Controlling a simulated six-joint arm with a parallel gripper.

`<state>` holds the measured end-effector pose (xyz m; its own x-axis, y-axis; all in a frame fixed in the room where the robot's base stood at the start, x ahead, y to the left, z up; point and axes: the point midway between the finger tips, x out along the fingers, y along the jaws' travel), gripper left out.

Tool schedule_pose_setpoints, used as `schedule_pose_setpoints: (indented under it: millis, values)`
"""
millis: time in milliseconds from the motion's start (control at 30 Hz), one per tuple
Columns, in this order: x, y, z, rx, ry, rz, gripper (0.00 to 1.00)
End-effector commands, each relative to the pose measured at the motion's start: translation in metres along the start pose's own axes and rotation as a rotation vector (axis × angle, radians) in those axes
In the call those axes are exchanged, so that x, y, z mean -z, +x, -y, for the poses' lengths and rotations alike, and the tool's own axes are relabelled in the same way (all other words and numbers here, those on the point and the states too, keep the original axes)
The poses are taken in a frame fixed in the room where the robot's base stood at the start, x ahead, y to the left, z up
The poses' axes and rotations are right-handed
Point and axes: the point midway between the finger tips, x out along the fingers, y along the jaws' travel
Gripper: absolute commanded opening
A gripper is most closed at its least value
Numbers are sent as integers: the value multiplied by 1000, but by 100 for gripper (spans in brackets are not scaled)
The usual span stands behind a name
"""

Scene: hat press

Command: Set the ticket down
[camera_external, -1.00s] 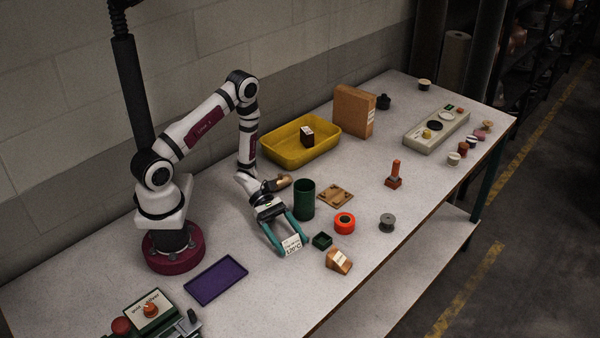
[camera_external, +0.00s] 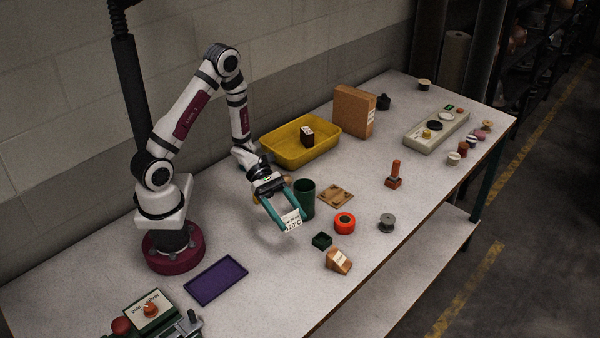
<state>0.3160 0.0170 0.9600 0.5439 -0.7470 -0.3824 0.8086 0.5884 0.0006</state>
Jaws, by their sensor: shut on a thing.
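The ticket (camera_external: 292,221) is a small white card with dark print, partly readable as a temperature in °C. My gripper (camera_external: 284,223) has teal fingers and is shut on the ticket. It holds the card up in front of the green cup (camera_external: 304,197), left of the small dark green box (camera_external: 322,241). The fingers hide part of the card. The card appears above the table, with a shadow on the surface below.
A wooden block with a white label (camera_external: 338,261), an orange-red roll (camera_external: 344,223) and a wooden plate (camera_external: 335,196) are nearby. A purple tray (camera_external: 216,280) lies at left and a yellow tray (camera_external: 277,156) behind. The table between the purple tray and my gripper is clear.

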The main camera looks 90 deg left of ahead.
Motion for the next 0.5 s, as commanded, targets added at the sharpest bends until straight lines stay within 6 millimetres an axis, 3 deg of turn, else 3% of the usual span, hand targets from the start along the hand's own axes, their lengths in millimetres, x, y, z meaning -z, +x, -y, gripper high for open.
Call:
schedule_pose_setpoints:
  millis: [233, 500]
  values:
    - [-19, -8, 0, 0, 3, -1, 17]
    - [-64, -26, 0, -2, 5, -1, 17]
